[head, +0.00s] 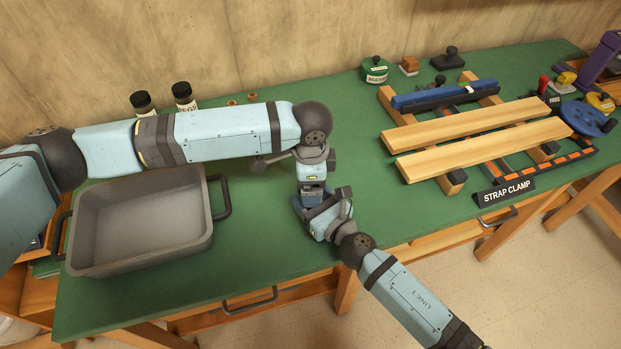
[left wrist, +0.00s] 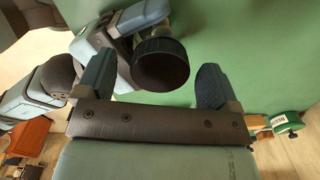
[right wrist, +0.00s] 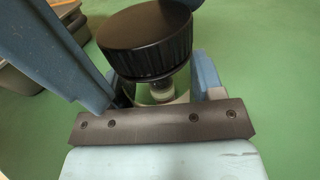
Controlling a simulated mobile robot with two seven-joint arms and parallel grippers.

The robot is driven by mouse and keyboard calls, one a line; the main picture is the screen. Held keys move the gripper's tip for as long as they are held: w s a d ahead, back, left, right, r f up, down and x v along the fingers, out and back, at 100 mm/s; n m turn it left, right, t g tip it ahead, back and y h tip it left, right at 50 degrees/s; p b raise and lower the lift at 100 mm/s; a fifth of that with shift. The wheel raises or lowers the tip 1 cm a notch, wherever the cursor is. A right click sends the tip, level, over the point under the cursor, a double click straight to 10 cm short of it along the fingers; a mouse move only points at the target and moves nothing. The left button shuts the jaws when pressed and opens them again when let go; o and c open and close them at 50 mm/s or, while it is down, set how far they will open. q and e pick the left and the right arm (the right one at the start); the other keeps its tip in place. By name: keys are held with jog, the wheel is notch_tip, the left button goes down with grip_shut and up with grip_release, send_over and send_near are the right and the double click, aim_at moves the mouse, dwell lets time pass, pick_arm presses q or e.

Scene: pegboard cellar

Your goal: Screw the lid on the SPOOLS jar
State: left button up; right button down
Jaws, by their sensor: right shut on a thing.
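A black ribbed lid (left wrist: 161,62) shows between the fingers of my left gripper (head: 312,192) in the left wrist view. Those fingers stand apart, with gaps beside the lid. The lid also shows large in the right wrist view (right wrist: 145,38), above a pale, partly hidden jar (right wrist: 162,91). My right gripper (head: 324,208) is shut on this jar, low over the front of the green bench. In the head view the grippers hide the jar and lid. No label is readable on the jar, and I cannot tell whether the lid is seated.
A grey tray (head: 72,240) stands on the green bench (head: 300,268) at left. Two black-topped jars (head: 185,97) stand behind my left arm. A strap clamp with wooden boards (head: 470,128) lies at right. A green tin (head: 375,70) stands at the back.

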pick_arm(q)
jog(key=shift+r, duration=0.1)
notch_tip(320, 180, up, 12)
dwell(0.5)
pick_arm(e)
jog(key=shift+c, duration=0.8)
grip_release()
jog(key=b+v, duration=0.2)
jog(key=v, duration=1.1)
jog(key=shift+d+f, duration=0.1)
pick_arm(q)
notch_tip(320, 180, down, 3)
jog(key=shift+r+b, duration=0.15)
jog(key=shift+b, duration=0.15)
pick_arm(e)
jog(key=shift+s+d, duration=0.25)
jog(key=shift+s, duration=0.1)
pick_arm(q)
jog(key=shift+s, duration=0.1)
